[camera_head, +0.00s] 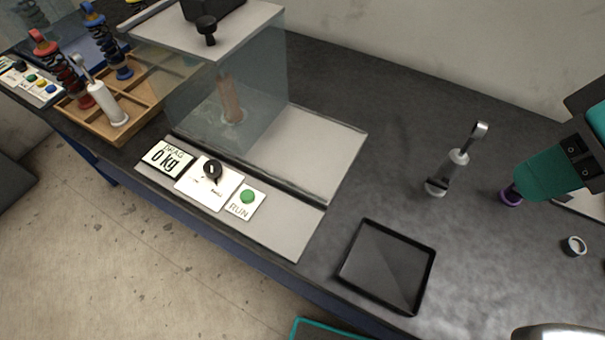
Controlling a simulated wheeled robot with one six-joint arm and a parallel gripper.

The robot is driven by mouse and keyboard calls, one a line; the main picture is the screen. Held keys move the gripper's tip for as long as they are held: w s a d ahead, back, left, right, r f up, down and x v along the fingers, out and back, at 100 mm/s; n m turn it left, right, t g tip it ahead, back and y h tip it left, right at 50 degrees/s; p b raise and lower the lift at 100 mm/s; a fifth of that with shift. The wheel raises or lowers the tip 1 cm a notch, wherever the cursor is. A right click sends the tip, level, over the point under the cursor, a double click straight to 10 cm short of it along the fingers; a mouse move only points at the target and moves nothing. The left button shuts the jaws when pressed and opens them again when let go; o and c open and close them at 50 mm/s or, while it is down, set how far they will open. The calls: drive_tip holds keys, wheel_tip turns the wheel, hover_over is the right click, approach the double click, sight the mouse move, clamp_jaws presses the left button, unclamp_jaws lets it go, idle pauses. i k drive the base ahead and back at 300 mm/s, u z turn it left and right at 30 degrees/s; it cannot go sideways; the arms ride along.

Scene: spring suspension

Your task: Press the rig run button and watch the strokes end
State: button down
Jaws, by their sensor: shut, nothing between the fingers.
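The green run button (247,197) sits on a white plate marked RUN (239,211), at the right end of the rig's front panel. Left of it is a white plate with a black knob (212,170). Further left, a display plate (167,158) reads DRAG and 0 kg. Behind the panel, the rig (240,95) has clear walls, a pale top and a black knob on top. An upright brownish cylinder (230,100) shows dimly inside. I cannot make out my gripper in this view, and nothing touches the button.
A wooden tray (120,135) with coloured spring dampers stands left. A black tray (390,265) lies at the bench's front edge. A small ring (574,246) lies right.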

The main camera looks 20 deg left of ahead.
sight(247, 197)
drive_tip(key=z, duration=1.7)
drive_tip(key=k, duration=1.4)
drive_tip(key=u, duration=1.9)
